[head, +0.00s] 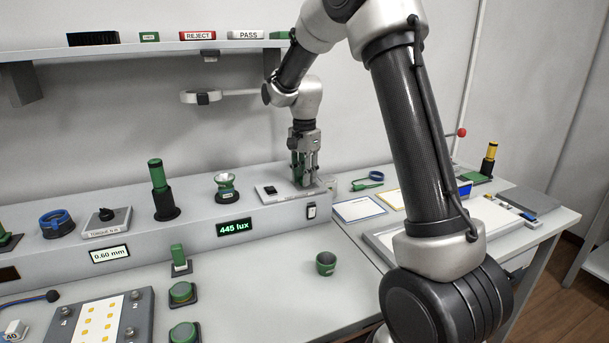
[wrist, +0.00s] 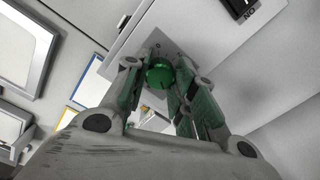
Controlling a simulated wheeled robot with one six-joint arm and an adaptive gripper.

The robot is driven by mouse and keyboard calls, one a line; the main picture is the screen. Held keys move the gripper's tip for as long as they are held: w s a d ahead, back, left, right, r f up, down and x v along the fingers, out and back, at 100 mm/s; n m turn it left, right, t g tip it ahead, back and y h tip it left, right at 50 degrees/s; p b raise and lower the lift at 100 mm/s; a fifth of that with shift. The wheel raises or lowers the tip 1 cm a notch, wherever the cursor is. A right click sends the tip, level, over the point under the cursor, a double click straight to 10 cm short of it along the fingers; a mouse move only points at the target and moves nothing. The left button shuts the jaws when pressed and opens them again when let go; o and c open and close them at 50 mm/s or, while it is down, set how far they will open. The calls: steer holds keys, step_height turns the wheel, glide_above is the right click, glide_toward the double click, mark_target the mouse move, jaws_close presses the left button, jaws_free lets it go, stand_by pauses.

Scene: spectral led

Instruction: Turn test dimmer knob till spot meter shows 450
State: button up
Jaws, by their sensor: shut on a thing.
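The test dimmer knob shows as a round green knob (wrist: 160,74) in the wrist view, between the fingers of my gripper (wrist: 158,88). In the head view my gripper (head: 304,180) points straight down at the right end of the raised grey console, and its fingers hide the knob. The gripper is shut on the knob. The spot meter (head: 234,227) on the console's front face reads 445 lux in green digits.
On the console (head: 285,214) stand a small green-and-white cup-shaped fixture (head: 227,186), a tall green-and-black cylinder (head: 160,190) and a torque dial (head: 106,220). A white switch (head: 311,210) is on the front face. A shelf (head: 150,48) runs above.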

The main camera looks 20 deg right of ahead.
stand_by(0.3)
steer(key=o, duration=1)
steer(key=shift+o, duration=0.2)
step_height(320, 180, up, 8)
steer(key=shift+f, duration=0.25)
